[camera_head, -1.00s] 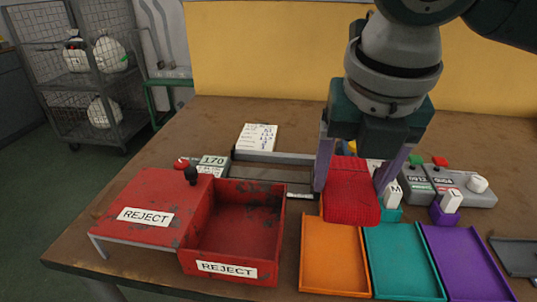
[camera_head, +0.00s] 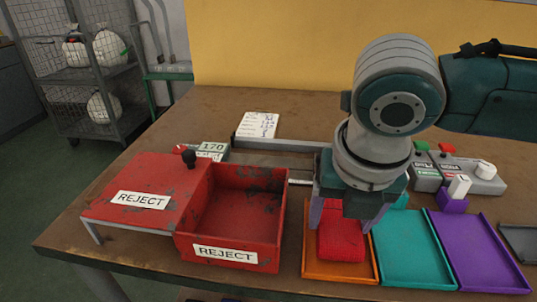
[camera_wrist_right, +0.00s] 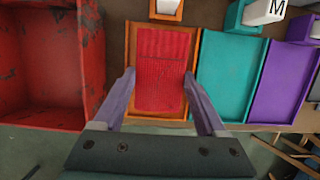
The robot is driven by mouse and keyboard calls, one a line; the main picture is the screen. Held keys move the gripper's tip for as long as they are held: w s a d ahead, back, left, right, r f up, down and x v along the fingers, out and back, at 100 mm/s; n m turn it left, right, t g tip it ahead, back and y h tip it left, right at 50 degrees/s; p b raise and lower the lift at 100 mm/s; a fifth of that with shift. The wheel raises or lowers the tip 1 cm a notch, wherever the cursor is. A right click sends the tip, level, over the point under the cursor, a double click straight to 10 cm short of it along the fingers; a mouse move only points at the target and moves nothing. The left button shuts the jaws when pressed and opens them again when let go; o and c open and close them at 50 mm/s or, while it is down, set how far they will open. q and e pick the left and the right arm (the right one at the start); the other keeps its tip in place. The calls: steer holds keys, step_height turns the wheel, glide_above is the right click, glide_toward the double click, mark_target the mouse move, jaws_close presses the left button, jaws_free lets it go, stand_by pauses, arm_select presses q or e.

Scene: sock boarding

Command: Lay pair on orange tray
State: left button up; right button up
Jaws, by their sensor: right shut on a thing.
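The red sock pair (camera_head: 341,243) is a folded, ribbed bundle over the orange tray (camera_head: 342,272). My right gripper (camera_head: 341,226) points down at the tray and is shut on the pair, one purple finger at each side. In the right wrist view the pair (camera_wrist_right: 161,80) lies lengthwise within the outline of the orange tray (camera_wrist_right: 195,45), between the fingers (camera_wrist_right: 159,74). Whether its underside touches the tray floor cannot be told. My left gripper is not in view.
The red reject bin (camera_head: 235,225) stands close left of the orange tray. An empty teal tray (camera_head: 412,250) and an empty purple tray (camera_head: 478,250) lie to the right. Grey button boxes (camera_head: 465,172) stand behind them.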

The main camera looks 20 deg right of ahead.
steer(key=o, duration=1.3)
steer(key=shift+f, duration=0.1)
